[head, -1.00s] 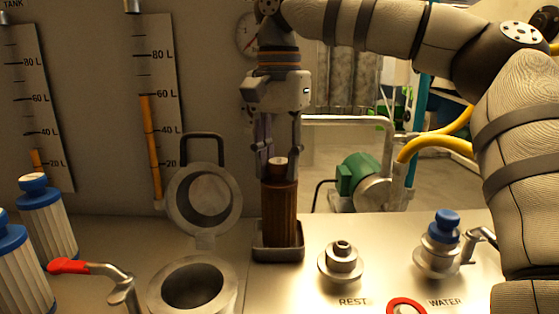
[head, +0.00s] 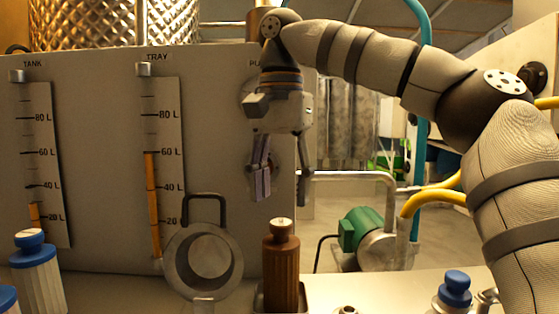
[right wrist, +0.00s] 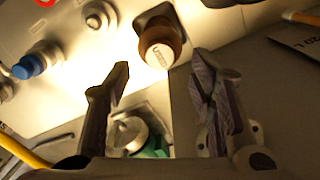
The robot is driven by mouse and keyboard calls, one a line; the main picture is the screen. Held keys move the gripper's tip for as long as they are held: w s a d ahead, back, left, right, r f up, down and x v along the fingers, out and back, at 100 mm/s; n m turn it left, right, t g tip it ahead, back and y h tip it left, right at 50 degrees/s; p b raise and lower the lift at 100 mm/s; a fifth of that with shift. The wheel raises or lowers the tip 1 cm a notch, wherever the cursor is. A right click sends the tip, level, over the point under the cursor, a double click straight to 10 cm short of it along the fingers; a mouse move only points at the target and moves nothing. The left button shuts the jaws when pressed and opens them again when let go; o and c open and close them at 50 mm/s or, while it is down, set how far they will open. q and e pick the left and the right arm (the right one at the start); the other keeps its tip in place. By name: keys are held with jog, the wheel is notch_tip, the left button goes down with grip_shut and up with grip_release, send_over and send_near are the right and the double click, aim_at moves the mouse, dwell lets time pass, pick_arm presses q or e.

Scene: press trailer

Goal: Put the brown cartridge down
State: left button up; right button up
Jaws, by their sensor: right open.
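The brown cartridge (head: 281,268) stands upright in a small dark square tray (head: 305,294) on the counter, just right of the open round lid. It also shows from above in the right wrist view (right wrist: 160,47), with its pale labelled cap, and the tray edge (right wrist: 143,20) shows beside it. My left gripper is not in view.
An open round metal lid (head: 205,262) with a handle stands left of the cartridge. Blue-capped white cartridges (head: 38,270) stand at far left. A blue-topped fitting (head: 455,290) is at right. The gauge panel (head: 225,130) rises behind; a green pump (head: 362,230) is beyond.

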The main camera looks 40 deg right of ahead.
notch_tip(320, 180, up, 6)
jog(key=shift+r, duration=0.15)
dwell(0.6)
